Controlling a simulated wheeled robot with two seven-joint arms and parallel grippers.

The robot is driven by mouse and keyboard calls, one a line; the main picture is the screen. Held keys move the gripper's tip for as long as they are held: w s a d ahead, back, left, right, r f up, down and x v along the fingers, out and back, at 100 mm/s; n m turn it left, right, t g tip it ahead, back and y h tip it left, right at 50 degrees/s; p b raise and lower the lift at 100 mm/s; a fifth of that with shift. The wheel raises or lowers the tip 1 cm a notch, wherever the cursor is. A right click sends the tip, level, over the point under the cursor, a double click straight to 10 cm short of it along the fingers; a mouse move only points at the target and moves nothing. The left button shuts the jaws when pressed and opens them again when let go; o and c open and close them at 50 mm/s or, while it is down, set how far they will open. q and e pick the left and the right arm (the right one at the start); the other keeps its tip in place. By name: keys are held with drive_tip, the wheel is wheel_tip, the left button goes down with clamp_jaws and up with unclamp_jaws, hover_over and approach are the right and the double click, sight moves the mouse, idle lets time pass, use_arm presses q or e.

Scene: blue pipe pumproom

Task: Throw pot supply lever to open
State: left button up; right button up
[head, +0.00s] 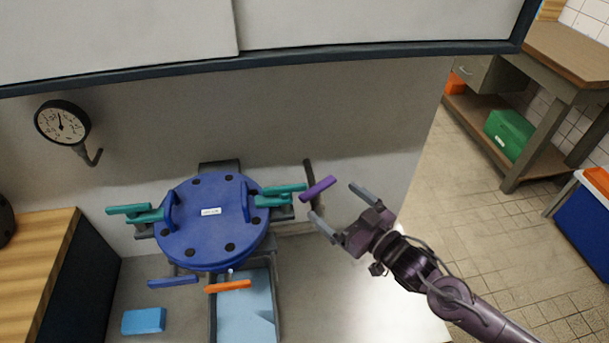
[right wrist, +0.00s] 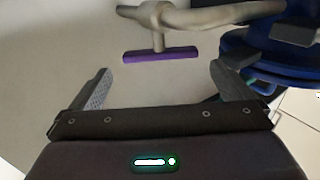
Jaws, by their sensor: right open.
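A blue round pot lid (head: 205,245) with a small white label sits at the middle of the head view. Around it are a purple lever (head: 318,188), teal levers (head: 128,209) (head: 284,189), a blue lever (head: 172,282) and an orange lever (head: 228,286). I cannot read which one is the pot supply lever. My right gripper (head: 333,200) is open and empty, just right of the purple lever. In the right wrist view the purple lever (right wrist: 160,55) lies crosswise beyond and between the open fingers (right wrist: 158,72), on a pale pipe. My left gripper is not in view.
A pressure gauge (head: 62,122) is on the wall at left. A light blue block (head: 144,320) and a pale blue tray (head: 246,311) lie below the lid. A wooden counter (head: 35,250) stands at left. Open tiled floor and a workbench (head: 565,60) are at right.

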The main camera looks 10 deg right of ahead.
sight(322, 190)
drive_tip(key=p+x, duration=0.1)
drive_tip(key=x, duration=0.5)
drive_tip(key=shift+w+a+r, duration=0.15)
drive_tip(key=shift+w+a, duration=0.1)
drive_tip(key=shift+w, duration=0.05)
drive_tip(key=c, duration=0.7)
